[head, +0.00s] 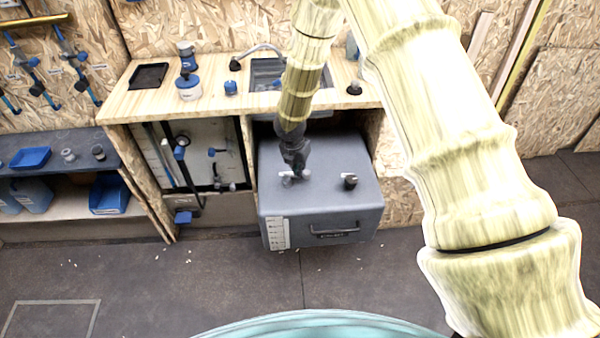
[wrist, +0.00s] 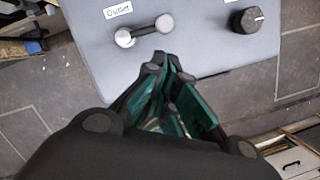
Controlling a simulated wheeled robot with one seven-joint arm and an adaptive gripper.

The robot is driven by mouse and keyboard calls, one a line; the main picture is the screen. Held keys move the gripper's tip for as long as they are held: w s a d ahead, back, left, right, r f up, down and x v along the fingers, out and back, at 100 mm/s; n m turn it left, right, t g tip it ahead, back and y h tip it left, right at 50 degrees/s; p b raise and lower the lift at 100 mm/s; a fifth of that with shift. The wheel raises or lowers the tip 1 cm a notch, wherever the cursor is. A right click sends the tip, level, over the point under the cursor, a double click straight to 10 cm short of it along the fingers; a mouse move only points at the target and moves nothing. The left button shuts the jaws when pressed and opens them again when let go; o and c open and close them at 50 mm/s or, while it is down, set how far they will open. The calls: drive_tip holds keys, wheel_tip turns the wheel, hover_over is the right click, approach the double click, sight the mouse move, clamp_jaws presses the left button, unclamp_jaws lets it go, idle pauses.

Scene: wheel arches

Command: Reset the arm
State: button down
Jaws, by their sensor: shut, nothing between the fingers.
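My arm reaches forward in the head view, and my gripper (head: 294,172) points down just over the top of a grey box (head: 330,205). In the wrist view my gripper (wrist: 168,62) has its fingertips together with nothing between them. The fingertips are close to a light lever handle (wrist: 144,31) beside an "Outlet" label (wrist: 118,10); I cannot tell whether they touch it. A black knob (wrist: 248,20) is on the box top to the right of the handle, and it also shows in the head view (head: 350,181).
A wooden counter (head: 130,104) with a sink (head: 268,74) stands behind the box. Blue and white containers (head: 188,88) are on it. A dark shelf (head: 50,146) with blue trays is at left. The floor (head: 240,285) in front is mostly clear, with small scattered bits.

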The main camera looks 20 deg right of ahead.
drive_tip(key=shift+v, duration=0.95)
drive_tip(key=shift+x, duration=6)
drive_tip(key=shift+r, duration=0.15)
